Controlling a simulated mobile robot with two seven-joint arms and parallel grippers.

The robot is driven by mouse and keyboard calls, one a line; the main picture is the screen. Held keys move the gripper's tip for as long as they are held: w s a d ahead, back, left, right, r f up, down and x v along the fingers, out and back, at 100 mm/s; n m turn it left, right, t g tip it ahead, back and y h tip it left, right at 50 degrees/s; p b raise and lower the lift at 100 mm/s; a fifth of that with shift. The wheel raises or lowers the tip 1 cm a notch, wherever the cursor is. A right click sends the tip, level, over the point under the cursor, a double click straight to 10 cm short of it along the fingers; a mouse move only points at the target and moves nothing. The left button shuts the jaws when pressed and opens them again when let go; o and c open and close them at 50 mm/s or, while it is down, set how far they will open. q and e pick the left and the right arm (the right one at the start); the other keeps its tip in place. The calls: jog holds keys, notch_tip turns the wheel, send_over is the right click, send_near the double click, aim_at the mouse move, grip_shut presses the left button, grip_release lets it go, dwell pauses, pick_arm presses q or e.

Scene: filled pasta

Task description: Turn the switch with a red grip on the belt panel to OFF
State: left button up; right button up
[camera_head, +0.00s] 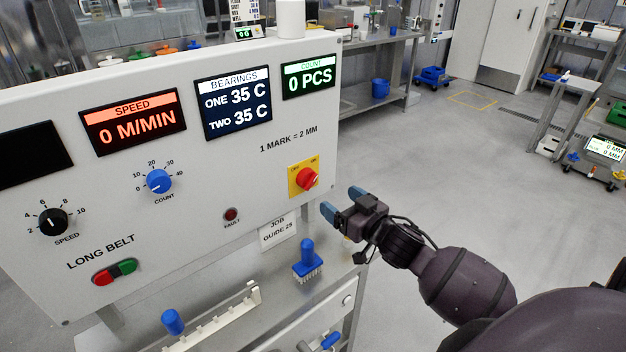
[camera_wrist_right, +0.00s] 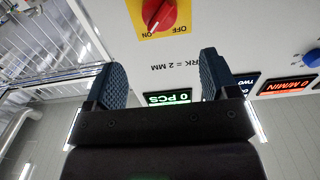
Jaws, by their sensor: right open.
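The switch's red grip (camera_head: 307,178) sits on a yellow plate (camera_head: 293,190) at the right of the white belt panel (camera_head: 215,178). In the right wrist view the red grip (camera_wrist_right: 160,14) is at the top, with the plate's lettering upside down. Its pale mark points toward ON. My right gripper (camera_head: 342,203) is open and empty, just right of and below the switch, apart from it. In the wrist view its two blue fingers (camera_wrist_right: 161,82) stand wide apart, with the switch beyond and above the gap. My left gripper is not in view.
The panel also has a blue count knob (camera_head: 158,181), a black speed knob (camera_head: 53,222) and a small fault button (camera_head: 231,214). Below stand a blue-handled brush (camera_head: 307,260) and a job guide card (camera_head: 278,232).

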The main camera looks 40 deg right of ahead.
aim_at(313, 181)
jog(key=w, duration=0.9)
jog(key=shift+w+a, duration=0.2)
jog(key=shift+a, duration=0.2)
jog(key=shift+w, duration=0.65)
jog(key=c, duration=0.9)
